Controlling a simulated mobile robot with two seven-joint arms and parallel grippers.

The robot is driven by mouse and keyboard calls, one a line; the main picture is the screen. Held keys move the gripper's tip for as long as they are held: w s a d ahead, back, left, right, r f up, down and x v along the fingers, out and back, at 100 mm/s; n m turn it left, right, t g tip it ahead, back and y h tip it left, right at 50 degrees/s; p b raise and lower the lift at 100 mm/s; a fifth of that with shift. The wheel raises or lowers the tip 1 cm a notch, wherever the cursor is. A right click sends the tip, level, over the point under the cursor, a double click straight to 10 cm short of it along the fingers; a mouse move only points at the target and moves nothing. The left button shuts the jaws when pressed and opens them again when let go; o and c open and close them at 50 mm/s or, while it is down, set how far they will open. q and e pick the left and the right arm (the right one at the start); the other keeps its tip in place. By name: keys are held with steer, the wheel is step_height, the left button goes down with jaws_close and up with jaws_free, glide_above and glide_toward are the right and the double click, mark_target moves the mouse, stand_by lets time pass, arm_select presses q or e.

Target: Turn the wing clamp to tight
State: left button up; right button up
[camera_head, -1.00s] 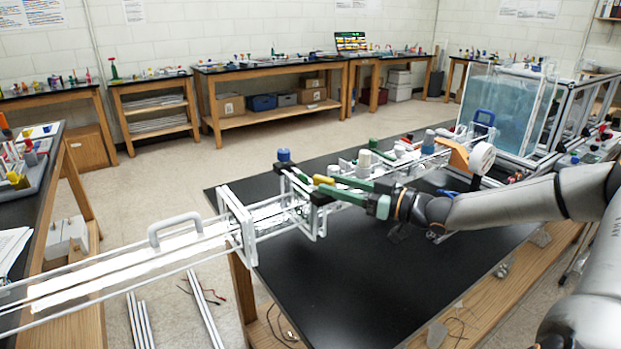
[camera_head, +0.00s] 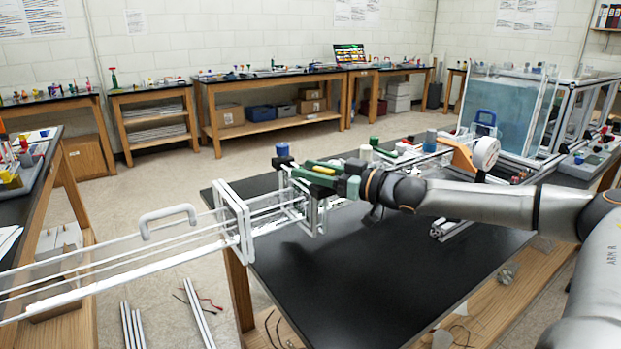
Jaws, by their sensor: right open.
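My right gripper (camera_head: 292,168) reaches in from the right, its green fingers with dark tips open over the end of the white extrusion frame (camera_head: 245,225). A blue-topped knob (camera_head: 283,149) stands upright at the fingertips; I cannot tell whether they touch it. A small yellow piece (camera_head: 322,169) shows between or beside the green fingers. I cannot make out for certain which part is the wing clamp; the gripper hides part of the frame there. My left gripper is not in view.
The black table (camera_head: 350,285) is mostly clear in front of the frame. A white handle (camera_head: 168,220) stands up from the rail at left. A clear water tank (camera_head: 508,105) and an orange-and-white round device (camera_head: 484,153) stand at the back right.

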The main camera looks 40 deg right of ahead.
steer(key=shift+w, duration=0.1)
steer(key=shift+c, duration=0.2)
jaws_close()
stand_by(0.5)
